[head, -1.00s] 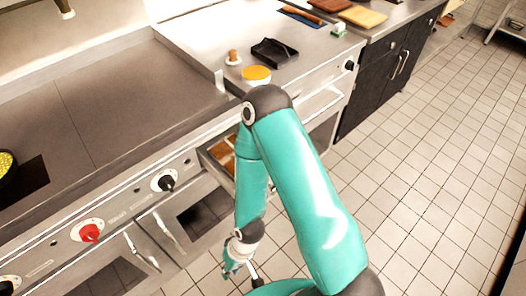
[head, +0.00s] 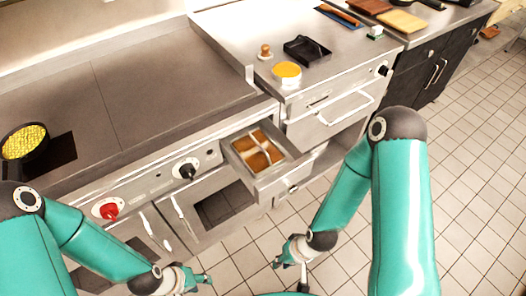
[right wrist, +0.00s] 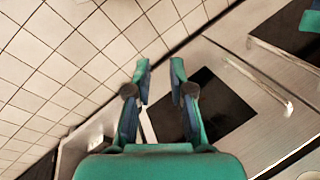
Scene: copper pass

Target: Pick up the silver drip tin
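I cannot make out a silver drip tin for certain in either view. My left gripper (head: 200,281) is low in the head view, in front of the oven fronts. It is small there and its finger gap is unclear. My right gripper (head: 285,262) hangs over the floor in front of the open drawer (head: 285,178). The right wrist view shows its two fingers (right wrist: 160,80) apart with nothing between them. The drawer holds brown contents in several compartments.
A flat steel griddle (head: 150,85) fills the left. A pan of yellow food (head: 24,141) stands on it. A black tray (head: 307,49), a yellow-topped tub (head: 287,70) and a wooden-knobbed item (head: 265,52) stand on the right counter. The tiled floor (head: 470,180) is clear.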

